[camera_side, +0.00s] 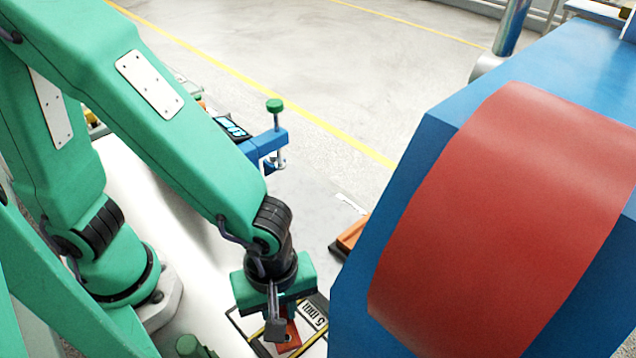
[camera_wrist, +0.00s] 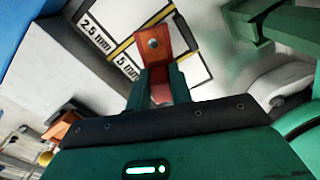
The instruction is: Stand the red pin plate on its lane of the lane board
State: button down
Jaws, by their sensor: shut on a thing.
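The red pin plate (camera_wrist: 153,44) is between the fingers of my gripper (camera_wrist: 159,85) in the wrist view, with a round hole or pin near its outer end. My gripper is shut on it. In the side view my gripper (camera_side: 279,325) points down over the lane board, and a little of the red plate (camera_side: 291,338) shows beside the fingers. The lane board (camera_wrist: 114,50) is white with black and yellow lines and labels reading 2.5 mm and 5 mm. The plate overlaps the board in both views; I cannot tell whether it touches it.
A large blue block with a red curved band (camera_side: 510,210) fills the right of the side view and hides part of the work area. A blue clamp with a green knob (camera_side: 275,106) stands at the table edge. An orange-brown object (camera_side: 350,236) lies beside the block.

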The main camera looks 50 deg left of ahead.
jog(key=shift+f, duration=1.65)
jog(key=shift+f, duration=0.15)
jog(key=c, duration=1.3)
grip_release()
jog(key=shift+o, duration=0.2)
jog(key=shift+r, duration=6.15)
jog(key=shift+a, duration=0.1)
